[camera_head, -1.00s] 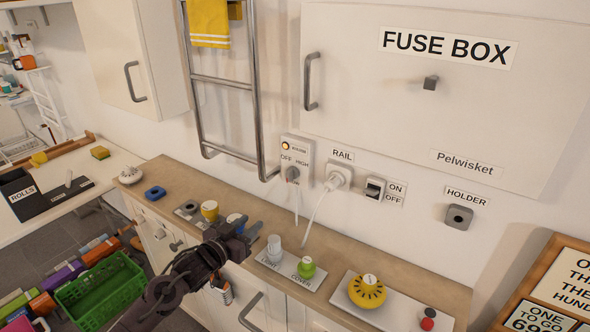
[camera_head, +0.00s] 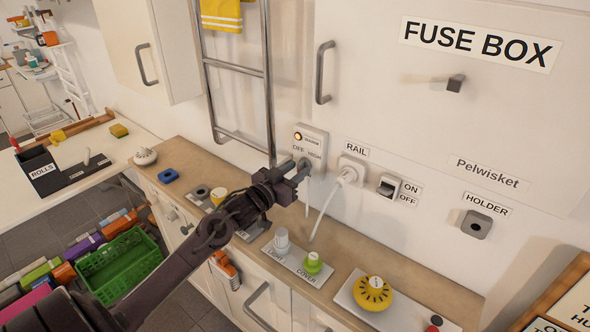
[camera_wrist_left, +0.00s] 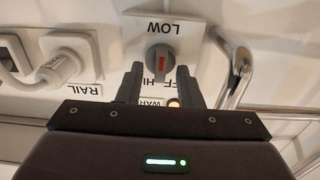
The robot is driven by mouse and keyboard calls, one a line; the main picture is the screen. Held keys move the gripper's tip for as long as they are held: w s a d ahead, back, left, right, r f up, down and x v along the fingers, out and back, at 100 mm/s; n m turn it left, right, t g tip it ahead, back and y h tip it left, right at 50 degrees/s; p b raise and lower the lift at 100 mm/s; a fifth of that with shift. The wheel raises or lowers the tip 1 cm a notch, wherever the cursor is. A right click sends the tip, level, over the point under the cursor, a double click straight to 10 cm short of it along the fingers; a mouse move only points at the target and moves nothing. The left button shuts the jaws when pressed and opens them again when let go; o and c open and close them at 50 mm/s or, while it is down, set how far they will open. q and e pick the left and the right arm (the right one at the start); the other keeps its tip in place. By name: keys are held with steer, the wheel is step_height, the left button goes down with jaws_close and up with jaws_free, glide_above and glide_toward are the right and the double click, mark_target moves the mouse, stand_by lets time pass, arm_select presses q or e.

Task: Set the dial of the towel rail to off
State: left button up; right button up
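The towel rail (camera_head: 237,70) is a metal ladder on the wall with a yellow towel (camera_head: 222,14). Its control box (camera_head: 316,140) has a lit amber lamp and OFF and HIGH labels. In the left wrist view the picture is upside down; the grey dial (camera_wrist_left: 161,62) carries a red mark lying along the vertical, with LOW above it in the picture. My left gripper (camera_head: 300,174) is at the dial. In the wrist view its two fingers (camera_wrist_left: 157,82) are apart, on either side of the dial's near part, with gaps visible. In the head view it partly hides the dial. My right gripper is out of view.
A plug with a white cable (camera_head: 350,172) labelled RAIL sits right of the box, then an ON/OFF switch (camera_head: 389,186) and a holder (camera_head: 477,224). Below, the counter carries a white knob, a green knob (camera_head: 313,263) and a yellow dial (camera_head: 373,292).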

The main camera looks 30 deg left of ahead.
arm_select(q)
steer(key=shift+w, duration=0.1)
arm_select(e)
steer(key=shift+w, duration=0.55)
arm_select(q)
steer(key=shift+c, duration=0.4)
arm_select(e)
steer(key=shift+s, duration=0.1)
arm_select(q)
jaws_close()
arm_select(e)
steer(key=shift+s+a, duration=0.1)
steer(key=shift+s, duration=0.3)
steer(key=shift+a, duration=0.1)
